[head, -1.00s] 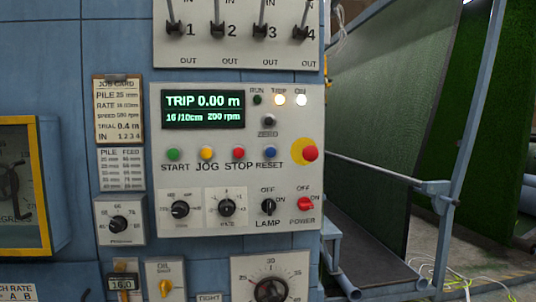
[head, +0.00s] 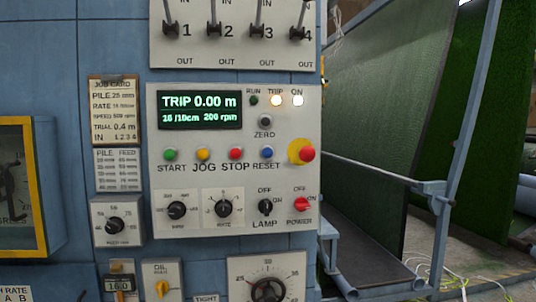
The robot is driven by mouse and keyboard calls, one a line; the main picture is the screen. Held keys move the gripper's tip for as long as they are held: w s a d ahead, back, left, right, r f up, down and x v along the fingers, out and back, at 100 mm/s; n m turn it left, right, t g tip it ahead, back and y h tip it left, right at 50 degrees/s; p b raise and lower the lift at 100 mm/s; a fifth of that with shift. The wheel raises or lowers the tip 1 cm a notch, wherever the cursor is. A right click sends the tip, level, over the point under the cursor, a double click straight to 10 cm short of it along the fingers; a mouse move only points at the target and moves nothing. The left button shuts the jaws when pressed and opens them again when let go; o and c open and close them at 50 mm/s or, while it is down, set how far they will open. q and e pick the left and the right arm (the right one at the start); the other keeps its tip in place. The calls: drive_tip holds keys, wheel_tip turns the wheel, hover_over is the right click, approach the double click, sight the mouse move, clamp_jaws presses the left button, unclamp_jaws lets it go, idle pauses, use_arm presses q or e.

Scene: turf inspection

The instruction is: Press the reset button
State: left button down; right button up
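The blue reset button (head: 267,153) sits on the pale control panel (head: 285,225), above the label RESET. It is at the right end of a row with the green start button (head: 170,154), the yellow jog button (head: 203,154) and the red stop button (head: 236,153). The display (head: 200,111) reads TRIP 0.00 m, 16/10cm and 200 rpm. Neither of my grippers shows in the head view.
A red mushroom button on a yellow plate (head: 294,151) is just right of the reset button. Lamp (head: 265,207) and power (head: 302,204) switches are below. Several levers are above. A blue frame (head: 440,225) and green turf (head: 380,110) stand to the right.

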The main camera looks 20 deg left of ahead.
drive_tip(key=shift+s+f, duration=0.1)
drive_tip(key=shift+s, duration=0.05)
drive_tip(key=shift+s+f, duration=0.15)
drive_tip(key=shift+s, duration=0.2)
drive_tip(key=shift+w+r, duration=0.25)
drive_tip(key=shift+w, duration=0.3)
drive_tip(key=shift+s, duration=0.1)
